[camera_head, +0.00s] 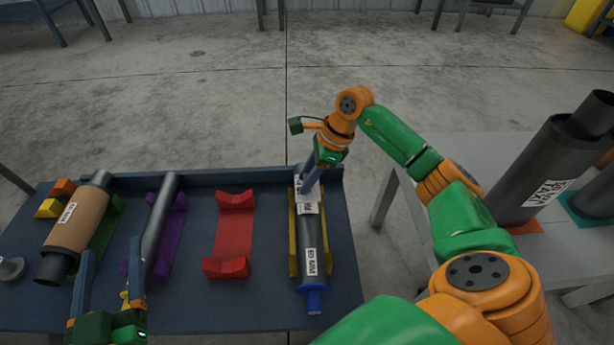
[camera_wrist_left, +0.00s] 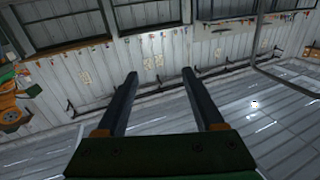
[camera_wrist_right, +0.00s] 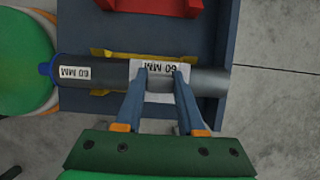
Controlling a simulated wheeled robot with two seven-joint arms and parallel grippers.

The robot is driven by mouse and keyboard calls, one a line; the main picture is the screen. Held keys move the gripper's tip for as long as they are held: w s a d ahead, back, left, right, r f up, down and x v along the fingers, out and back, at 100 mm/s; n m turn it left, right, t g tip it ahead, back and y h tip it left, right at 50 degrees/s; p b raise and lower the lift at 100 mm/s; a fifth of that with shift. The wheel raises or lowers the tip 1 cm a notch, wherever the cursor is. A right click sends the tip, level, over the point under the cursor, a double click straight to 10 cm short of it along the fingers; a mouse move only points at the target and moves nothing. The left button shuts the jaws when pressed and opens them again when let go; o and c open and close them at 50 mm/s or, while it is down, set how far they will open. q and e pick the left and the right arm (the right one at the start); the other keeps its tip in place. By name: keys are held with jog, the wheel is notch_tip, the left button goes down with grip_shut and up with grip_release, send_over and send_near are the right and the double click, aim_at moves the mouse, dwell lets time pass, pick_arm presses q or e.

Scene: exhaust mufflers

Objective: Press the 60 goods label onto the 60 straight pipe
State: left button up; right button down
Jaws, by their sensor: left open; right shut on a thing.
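The 60 straight pipe (camera_head: 310,240) is a dark pipe lying in a yellow cradle (camera_head: 293,262) at the right of the blue bench. It carries a printed "60 MM" marking and a blue end at its near side. The white 60 goods label (camera_wrist_right: 152,69) lies against the pipe's upper surface in the right wrist view. My right gripper (camera_wrist_right: 162,74) is at the label over the pipe, its fingers shut on the label. The label's contact underneath is partly hidden.
The blue bench (camera_head: 285,300) also holds an empty red cradle (camera_head: 233,235), a grey pipe (camera_head: 160,225) in a purple cradle, and a brown labelled muffler (camera_head: 78,228) in a green one. Large dark mufflers (camera_head: 540,165) stand on a grey table at right.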

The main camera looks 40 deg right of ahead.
pick_arm(q)
notch_tip(320, 180, down, 9)
jog(key=s+a+g+y+p, duration=0.1)
jog(key=s+g, duration=0.1)
jog(key=g, duration=0.3)
jog(key=shift+s+a+y, duration=0.25)
jog(key=shift+a+y, duration=0.05)
jog(key=shift+a, duration=0.05)
dwell(0.7)
